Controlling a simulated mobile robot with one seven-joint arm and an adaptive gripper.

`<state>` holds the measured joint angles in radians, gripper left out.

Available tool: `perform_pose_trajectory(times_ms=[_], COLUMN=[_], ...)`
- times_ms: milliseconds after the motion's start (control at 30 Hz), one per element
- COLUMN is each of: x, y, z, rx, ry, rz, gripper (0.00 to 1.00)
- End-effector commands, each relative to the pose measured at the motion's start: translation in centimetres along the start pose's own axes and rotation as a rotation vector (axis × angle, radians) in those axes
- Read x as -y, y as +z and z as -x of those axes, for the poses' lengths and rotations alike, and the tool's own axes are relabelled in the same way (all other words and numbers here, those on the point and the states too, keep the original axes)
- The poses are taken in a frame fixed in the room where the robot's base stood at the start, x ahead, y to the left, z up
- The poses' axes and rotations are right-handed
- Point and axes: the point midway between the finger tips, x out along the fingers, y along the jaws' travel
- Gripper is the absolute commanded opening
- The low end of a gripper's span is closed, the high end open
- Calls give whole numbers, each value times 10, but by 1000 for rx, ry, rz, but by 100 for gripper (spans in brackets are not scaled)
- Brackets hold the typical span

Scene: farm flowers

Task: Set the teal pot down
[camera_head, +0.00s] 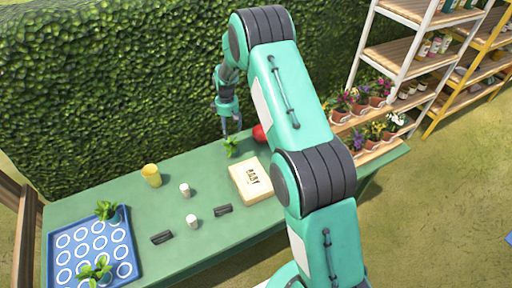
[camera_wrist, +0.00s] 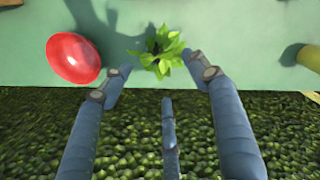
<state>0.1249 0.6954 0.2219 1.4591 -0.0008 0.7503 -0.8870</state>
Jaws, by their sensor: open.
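A leafy green plant (camera_head: 230,147) stands on the green table below my gripper (camera_head: 227,132). In the wrist view the same plant (camera_wrist: 163,50) shows from above, with a dark patch of soil; its leaves mostly hide the pot, so I cannot make out the pot's colour. My gripper (camera_wrist: 160,80) is open, with its fingertips apart near the two sides of the plant. I cannot tell whether a fingertip touches the pot.
A red round object (camera_wrist: 75,58) lies close beside the plant. A box (camera_head: 251,181), yellow pot (camera_head: 151,175), small white cups and dark blocks stand on the table. A blue tray (camera_head: 60,238) holds two potted plants. A hedge (camera_head: 110,80) rises behind.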

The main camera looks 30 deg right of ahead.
Motion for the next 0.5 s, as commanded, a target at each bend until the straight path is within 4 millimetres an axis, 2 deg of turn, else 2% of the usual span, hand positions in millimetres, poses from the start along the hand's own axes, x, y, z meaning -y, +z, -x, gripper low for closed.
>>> perform_pose_trajectory(times_ms=[267, 500], x=[23, 55], y=[6, 21], z=[88, 169], rx=[-33, -69], ry=[37, 69], rz=[-71, -148], gripper=[60, 60])
